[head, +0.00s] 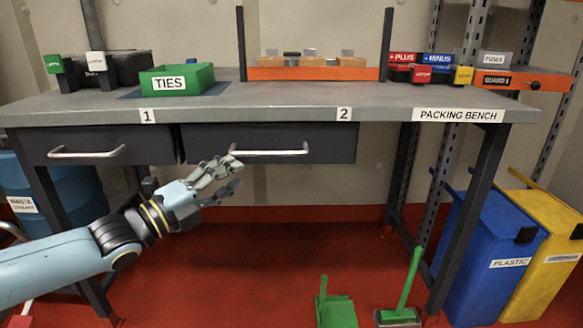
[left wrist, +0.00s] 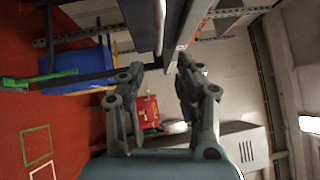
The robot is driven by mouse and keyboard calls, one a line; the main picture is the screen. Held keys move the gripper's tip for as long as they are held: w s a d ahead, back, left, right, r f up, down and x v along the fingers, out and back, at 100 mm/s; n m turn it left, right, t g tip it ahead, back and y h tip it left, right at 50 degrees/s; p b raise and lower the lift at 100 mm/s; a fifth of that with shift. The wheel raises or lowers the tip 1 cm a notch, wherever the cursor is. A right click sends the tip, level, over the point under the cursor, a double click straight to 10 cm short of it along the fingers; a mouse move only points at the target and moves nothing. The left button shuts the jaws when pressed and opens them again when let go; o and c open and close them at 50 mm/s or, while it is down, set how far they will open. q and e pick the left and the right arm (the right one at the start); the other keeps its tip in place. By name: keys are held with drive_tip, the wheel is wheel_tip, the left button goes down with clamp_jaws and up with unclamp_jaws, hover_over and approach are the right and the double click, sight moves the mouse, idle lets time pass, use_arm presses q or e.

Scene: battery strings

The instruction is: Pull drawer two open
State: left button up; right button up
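Drawer two (head: 335,140) is a dark grey front under the bench top, beneath the label 2 (head: 344,114). It looks shut. Its silver bar handle (head: 280,152) runs level across the front. My left gripper (head: 238,172) is in front of and just below the handle's left end, its upper finger overlapping that end in the head view. In the left wrist view the two fingers (left wrist: 160,67) are spread with nothing between the tips. A pale bar (left wrist: 158,28), probably the handle, lies beyond them; contact is unclear. My right gripper is not in view.
Drawer one (head: 140,150) with its own handle is to the left. The packing bench (head: 390,110) carries a green ties bin (head: 190,88) and several battery blocks.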

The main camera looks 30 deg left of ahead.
sight(269, 155)
use_arm(q)
drive_tip(key=shift+b+x, duration=2.9)
drive_tip(key=shift+x, duration=2.45)
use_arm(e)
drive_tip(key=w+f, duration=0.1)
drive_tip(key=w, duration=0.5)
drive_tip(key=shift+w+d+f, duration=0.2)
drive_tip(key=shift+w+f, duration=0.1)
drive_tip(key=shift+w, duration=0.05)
use_arm(q)
drive_tip(key=shift+a+f, duration=0.1)
clamp_jaws()
drive_tip(key=shift+f, duration=0.1)
